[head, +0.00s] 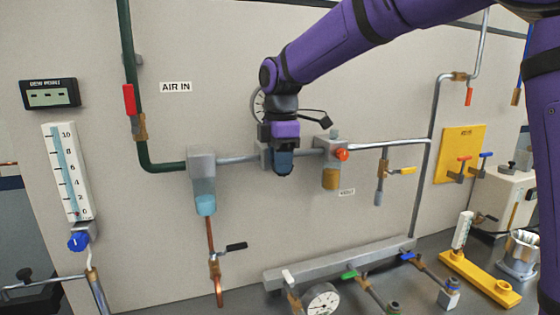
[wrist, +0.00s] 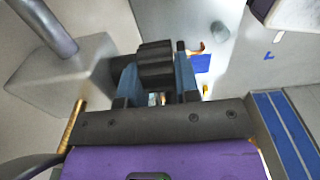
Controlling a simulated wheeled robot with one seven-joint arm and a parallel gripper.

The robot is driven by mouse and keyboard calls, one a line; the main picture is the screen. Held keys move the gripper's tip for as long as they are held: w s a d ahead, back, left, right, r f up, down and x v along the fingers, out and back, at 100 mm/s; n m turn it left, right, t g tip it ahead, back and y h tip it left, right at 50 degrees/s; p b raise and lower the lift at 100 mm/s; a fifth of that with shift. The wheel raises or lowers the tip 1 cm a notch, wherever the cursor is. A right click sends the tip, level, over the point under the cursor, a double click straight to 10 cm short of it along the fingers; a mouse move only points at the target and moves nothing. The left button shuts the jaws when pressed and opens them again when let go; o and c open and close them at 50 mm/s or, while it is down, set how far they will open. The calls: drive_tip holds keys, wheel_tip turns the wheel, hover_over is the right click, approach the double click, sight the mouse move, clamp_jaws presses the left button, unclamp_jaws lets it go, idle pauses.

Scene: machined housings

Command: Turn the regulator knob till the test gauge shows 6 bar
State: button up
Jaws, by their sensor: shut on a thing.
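The regulator knob (wrist: 156,60) is black and ribbed. It sits between the two blue fingers of my gripper (wrist: 157,76) in the wrist view, and the gripper is shut on it. In the head view my gripper (head: 282,163) covers the knob and most of the regulator body. One round dial (head: 258,106) is mostly hidden behind my wrist. Another round gauge (head: 322,299) stands at the bottom, cut by the picture edge. I cannot tell which is the test gauge, and I cannot read either needle.
A filter with a blue bowl (head: 204,190) is left of the regulator, and a lubricator with an amber bowl (head: 331,178) and red knob is right. A dark green pipe (head: 130,60) carries a red-handled valve. A manifold (head: 340,263) lies below. The panel between is mostly bare.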

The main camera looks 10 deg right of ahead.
drive_tip(key=shift+d, duration=0.1)
drive_tip(key=y, duration=0.2)
drive_tip(key=shift+d+r+g+y, duration=0.1)
drive_tip(key=shift+d+g+y, duration=0.1)
drive_tip(key=shift+g+y, duration=0.15)
drive_tip(key=y, duration=0.3)
drive_tip(key=shift+w+d+g+y, duration=0.1)
drive_tip(key=shift+d+g+y, duration=0.15)
drive_tip(key=shift+y, duration=0.1)
drive_tip(key=y, duration=0.4)
drive_tip(key=shift+d+g, duration=0.15)
drive_tip(key=shift+g, duration=0.25)
drive_tip(key=shift+d+f+g+y, duration=0.1)
drive_tip(key=shift+f+g+y, duration=0.05)
drive_tip(key=shift+y, duration=0.65)
drive_tip(key=shift+f+g+y, duration=0.1)
drive_tip(key=shift+g+y, duration=0.05)
drive_tip(key=shift+y, duration=0.65)
drive_tip(key=o, duration=0.6)
drive_tip(key=shift+o, duration=0.2)
